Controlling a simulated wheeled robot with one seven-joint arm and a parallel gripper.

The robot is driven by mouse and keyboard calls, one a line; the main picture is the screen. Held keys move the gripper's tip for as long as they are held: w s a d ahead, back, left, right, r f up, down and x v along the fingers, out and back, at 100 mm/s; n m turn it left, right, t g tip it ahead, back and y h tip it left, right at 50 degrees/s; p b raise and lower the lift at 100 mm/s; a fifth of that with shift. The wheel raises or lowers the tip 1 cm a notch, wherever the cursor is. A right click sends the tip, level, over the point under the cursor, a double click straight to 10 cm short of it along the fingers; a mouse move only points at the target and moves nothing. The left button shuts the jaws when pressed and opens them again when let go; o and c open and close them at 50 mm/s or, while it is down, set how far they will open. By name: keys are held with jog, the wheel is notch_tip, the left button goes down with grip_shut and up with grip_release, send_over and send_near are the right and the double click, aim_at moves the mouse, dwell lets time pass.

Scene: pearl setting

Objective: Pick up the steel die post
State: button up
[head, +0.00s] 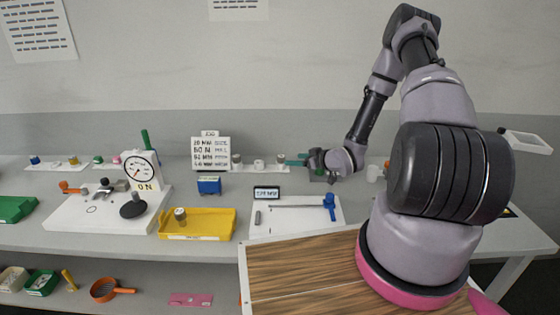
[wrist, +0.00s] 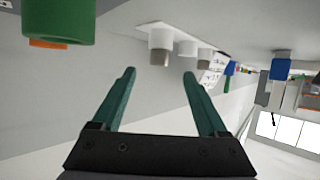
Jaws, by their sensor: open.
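My gripper (head: 300,162) is open and empty at the right end of a white strip at the back of the bench. In the wrist view its teal fingers (wrist: 160,85) are spread apart, and that view looks upside down. A grey-ended post with a white collar (wrist: 161,45) shows beyond the fingertips, between their lines and apart from them. It looks like the post at the strip's right end (head: 280,159). A white post (head: 259,165) and another grey-topped post (head: 237,160) stand farther left. I cannot tell surely which is the steel die post.
A green cylinder with an orange end (wrist: 60,22) is close to my gripper in the wrist view. A sign board (head: 211,153) stands behind the strip. A yellow tray (head: 205,236) holding a small post (head: 180,215), a blue box (head: 209,185) and a dial gauge (head: 140,168) are farther left.

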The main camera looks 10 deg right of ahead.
aim_at(283, 157)
jog(key=x, duration=0.3)
jog(key=shift+w+a+f, duration=0.15)
jog(key=shift+w, duration=0.15)
jog(key=shift+r+x, duration=0.2)
jog(key=shift+x, duration=1.15)
jog(key=shift+r+x, duration=0.15)
jog(key=shift+x, duration=1.25)
jog(key=shift+w, duration=0.15)
jog(key=shift+c, duration=0.3)
grip_shut()
jog(key=shift+r, duration=0.1)
